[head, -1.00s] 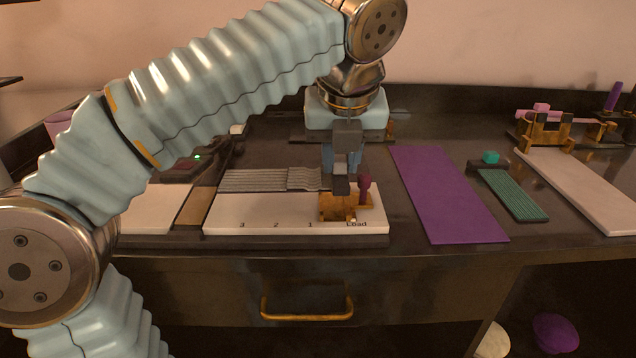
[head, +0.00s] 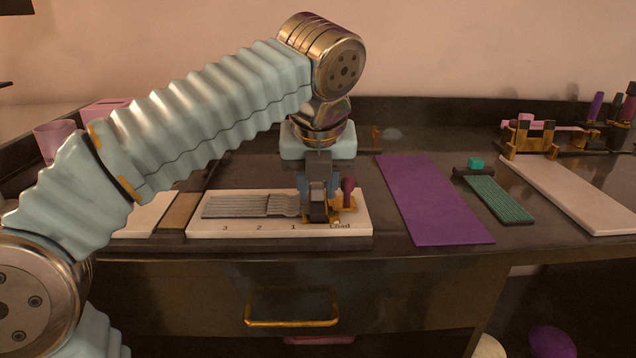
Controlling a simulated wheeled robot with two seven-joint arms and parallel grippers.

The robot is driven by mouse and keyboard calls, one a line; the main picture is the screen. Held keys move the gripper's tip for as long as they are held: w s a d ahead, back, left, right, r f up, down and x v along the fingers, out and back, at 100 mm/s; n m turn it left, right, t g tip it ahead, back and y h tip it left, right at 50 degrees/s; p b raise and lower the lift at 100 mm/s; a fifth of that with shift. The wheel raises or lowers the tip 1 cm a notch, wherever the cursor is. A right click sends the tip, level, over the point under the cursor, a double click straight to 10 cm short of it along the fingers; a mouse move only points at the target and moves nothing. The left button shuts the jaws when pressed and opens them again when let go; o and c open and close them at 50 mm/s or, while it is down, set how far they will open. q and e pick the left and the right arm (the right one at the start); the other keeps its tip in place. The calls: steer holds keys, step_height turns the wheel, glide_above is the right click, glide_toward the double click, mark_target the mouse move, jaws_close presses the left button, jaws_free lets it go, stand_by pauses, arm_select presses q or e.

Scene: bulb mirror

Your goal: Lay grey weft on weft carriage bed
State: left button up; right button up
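The grey weft (head: 236,207) is a ribbed strip with a wavy step near its right end. It appears to lie along the white bed (head: 213,230), which is marked 3, 2, 1 and Load. A brass carriage piece with a dark purple knob (head: 348,190) sits at the Load end. My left gripper (head: 318,212) points down at the weft's right end beside the knob. It appears shut on the weft's end; its fingers hide the contact. My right gripper is not in view.
A purple mat (head: 434,200) lies right of the bed. Farther right are a green ribbed strip (head: 499,199), a pale board (head: 570,197) and a brass fixture (head: 530,140). A brown block (head: 178,212) adjoins the bed's left end. A drawer handle (head: 292,322) is below.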

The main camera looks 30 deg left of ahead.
arm_select(q)
steer(key=p+v, duration=0.3)
steer(key=v, duration=0.9)
